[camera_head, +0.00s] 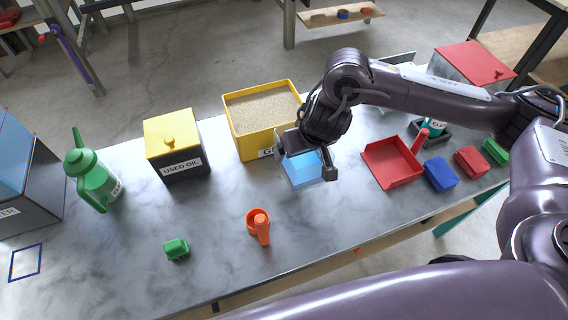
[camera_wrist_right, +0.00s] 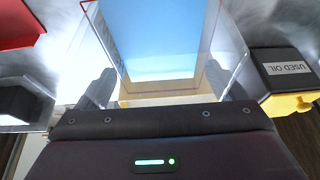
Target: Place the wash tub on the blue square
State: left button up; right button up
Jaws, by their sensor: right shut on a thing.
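The wash tub (camera_head: 305,173) is a clear box with blue contents, near the middle of the table in front of the yellow sand bin. My right gripper (camera_head: 306,158) is shut on it from above. In the right wrist view the tub (camera_wrist_right: 160,50) sits between the two fingers (camera_wrist_right: 158,90). I cannot tell whether its base touches the table. The blue square (camera_head: 40,262) is a thin outline on the table at the far left, and it is empty. My left gripper is not in view.
The yellow sand bin (camera_head: 256,144) stands behind. Bare table lies front left.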

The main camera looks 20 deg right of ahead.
jog(key=w+r, duration=0.4)
jog(key=r, duration=0.5)
jog(key=b, duration=0.3)
send_over(297, 158)
jog(key=w+d, duration=0.1)
jog(key=w, duration=0.2)
jog(key=f, duration=0.6)
jog(key=shift+s+f, duration=0.2)
jog(key=shift+s, duration=0.05)
notch_tip(297, 158, down, 8)
notch_tip(297, 158, down, 5)
jog(key=shift+w+r, duration=0.1)
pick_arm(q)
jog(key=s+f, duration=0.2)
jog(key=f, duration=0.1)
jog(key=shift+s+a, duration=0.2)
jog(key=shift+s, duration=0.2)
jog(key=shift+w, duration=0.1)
pick_arm(e)
jog(key=o, duration=0.9)
